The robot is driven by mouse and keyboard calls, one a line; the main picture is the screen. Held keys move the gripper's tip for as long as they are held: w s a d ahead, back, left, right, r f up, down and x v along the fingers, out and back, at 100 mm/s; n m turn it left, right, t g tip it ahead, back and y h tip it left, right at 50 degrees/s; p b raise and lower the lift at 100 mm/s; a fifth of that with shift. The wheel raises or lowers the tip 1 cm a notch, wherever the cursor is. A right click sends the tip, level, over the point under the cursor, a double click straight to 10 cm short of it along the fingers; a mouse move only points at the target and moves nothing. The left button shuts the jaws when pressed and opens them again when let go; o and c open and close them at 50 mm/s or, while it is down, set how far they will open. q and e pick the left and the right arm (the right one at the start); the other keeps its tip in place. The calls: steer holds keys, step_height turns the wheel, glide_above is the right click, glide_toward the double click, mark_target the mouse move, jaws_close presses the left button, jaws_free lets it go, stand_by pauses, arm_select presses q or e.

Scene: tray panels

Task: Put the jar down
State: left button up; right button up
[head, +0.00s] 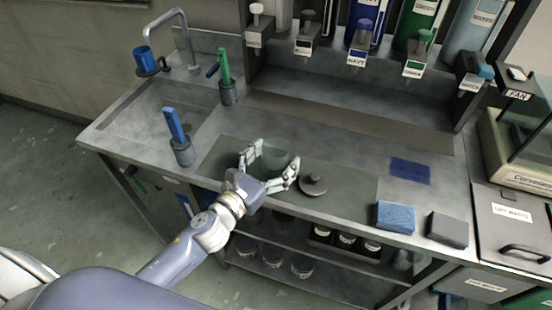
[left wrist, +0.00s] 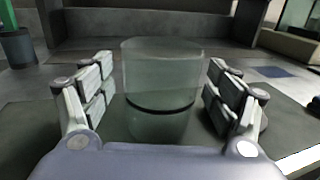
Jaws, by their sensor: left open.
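The clear glass jar (left wrist: 160,72) stands upright on the dark mat (left wrist: 25,130) in the left wrist view, between the fingers of my left gripper (left wrist: 160,95). Gaps show between the jar and the fingers on both sides. In the head view the jar (head: 276,156) is faint and see-through, on the mat (head: 345,186) on the counter. My left gripper (head: 271,164) is open around it there. A round grey lid with a knob (head: 313,184) lies just right of the gripper. My right gripper is not in view.
Left of the mat are a sink (head: 155,112) and holders with a blue-handled tool (head: 183,150) and a green-handled one (head: 227,90). A blue sponge (head: 395,217) and a grey block (head: 447,229) lie near the front right edge. Dispensers line the back. Bare counter lies behind the mat.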

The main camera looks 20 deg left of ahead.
arm_select(q)
steer(key=shift+w+d, duration=0.15)
steer(key=shift+w, duration=0.2)
steer(key=shift+r, duration=0.1)
steer(key=c, duration=1.5)
